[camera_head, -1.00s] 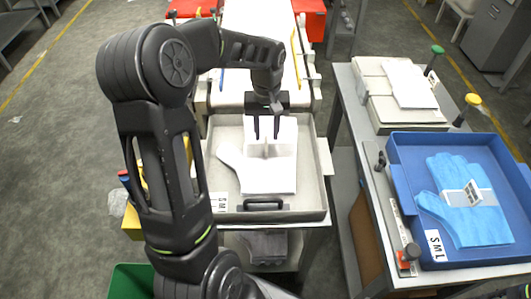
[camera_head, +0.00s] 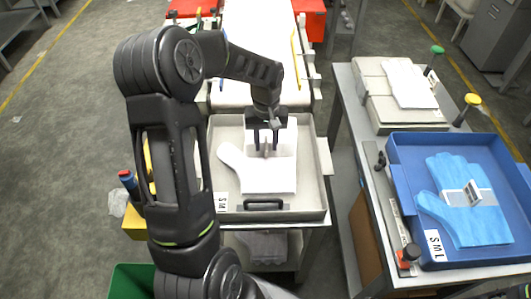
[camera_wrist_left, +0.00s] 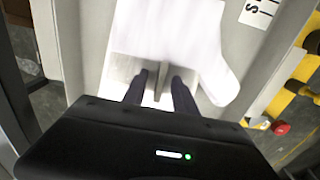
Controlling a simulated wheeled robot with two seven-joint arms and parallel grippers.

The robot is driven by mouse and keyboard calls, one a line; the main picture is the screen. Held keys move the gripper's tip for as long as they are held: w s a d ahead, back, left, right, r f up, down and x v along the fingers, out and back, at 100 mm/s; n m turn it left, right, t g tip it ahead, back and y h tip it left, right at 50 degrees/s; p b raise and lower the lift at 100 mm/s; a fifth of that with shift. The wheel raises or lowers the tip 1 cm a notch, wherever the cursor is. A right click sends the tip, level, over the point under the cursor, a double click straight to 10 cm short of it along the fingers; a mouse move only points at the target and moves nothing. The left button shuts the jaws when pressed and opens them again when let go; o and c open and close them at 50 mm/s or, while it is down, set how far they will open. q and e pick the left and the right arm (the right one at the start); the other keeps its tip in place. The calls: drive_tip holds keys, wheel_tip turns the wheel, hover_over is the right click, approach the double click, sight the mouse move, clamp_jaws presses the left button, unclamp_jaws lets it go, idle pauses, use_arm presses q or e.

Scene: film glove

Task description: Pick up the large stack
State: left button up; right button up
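A white glove-shaped stack (camera_head: 262,180) lies in a grey tray (camera_head: 318,165). A pale band or holder with an upright fin (camera_head: 266,148) sits across its far part. The stack also shows in the wrist view (camera_wrist_left: 180,30), with the fin (camera_wrist_left: 161,80) standing up. My left gripper (camera_head: 266,150) points down over the stack, its dark fingers apart. In the wrist view the fingers (camera_wrist_left: 160,86) stand one on each side of the fin; I cannot tell whether they touch it.
The tray has a black handle (camera_head: 263,204) at its front and an "S M" label. A blue tray (camera_head: 398,200) with blue gloves (camera_head: 470,215) stands on the right table. A white conveyor (camera_head: 258,50) lies behind the grey tray. A yellow box stands at the tray's left.

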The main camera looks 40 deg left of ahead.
use_arm(q)
clamp_jaws()
idle(1.4)
